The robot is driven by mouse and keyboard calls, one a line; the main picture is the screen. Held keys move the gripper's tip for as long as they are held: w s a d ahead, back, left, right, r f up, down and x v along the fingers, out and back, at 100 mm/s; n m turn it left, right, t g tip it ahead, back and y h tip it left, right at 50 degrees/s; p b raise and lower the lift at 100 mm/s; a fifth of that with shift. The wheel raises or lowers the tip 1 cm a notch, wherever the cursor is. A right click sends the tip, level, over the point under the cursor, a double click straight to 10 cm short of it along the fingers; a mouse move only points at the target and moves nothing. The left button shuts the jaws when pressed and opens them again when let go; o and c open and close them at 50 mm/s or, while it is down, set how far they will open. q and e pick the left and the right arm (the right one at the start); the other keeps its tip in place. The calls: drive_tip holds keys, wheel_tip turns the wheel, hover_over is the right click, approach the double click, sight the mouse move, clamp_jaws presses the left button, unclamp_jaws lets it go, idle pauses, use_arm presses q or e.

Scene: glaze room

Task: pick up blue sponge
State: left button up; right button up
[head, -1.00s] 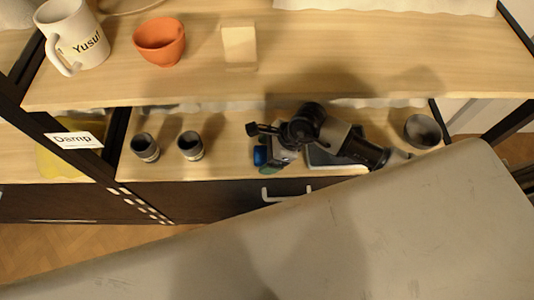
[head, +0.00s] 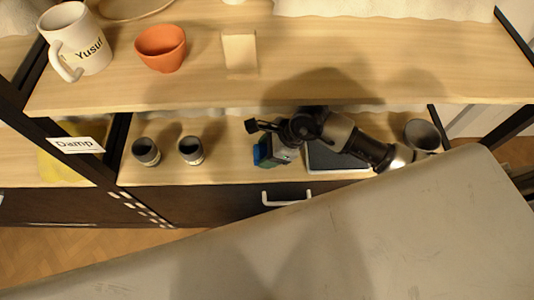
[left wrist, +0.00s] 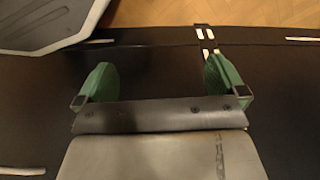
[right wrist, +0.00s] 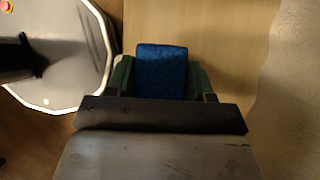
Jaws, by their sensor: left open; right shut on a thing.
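The blue sponge (right wrist: 161,72) is between the green fingers of my right gripper (right wrist: 163,85) in the right wrist view. The fingers touch it on both sides. In the head view the blue sponge (head: 261,152) shows at the tip of my right gripper (head: 268,155), over the lower shelf. I cannot tell whether it is clear of the shelf. My left gripper (left wrist: 156,82) is open and empty in the left wrist view, with dark surface beyond it. It is not in the head view.
Two small dark cups (head: 190,150) stand left on the lower shelf (head: 225,170). A dark tray (head: 335,160) and a grey bowl (head: 422,135) are at the right. The upper shelf (head: 330,60) carries a white mug (head: 75,40), an orange cup (head: 161,48) and a pale block (head: 239,52).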

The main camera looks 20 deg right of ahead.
drive_tip(key=s+d, duration=0.4)
drive_tip(key=s, duration=0.3)
drive_tip(key=s+d, duration=0.5)
drive_tip(key=s, duration=0.3)
drive_tip(key=shift+d+r, duration=0.2)
drive_tip(key=shift+d, duration=0.1)
drive_tip(key=shift+s, duration=0.1)
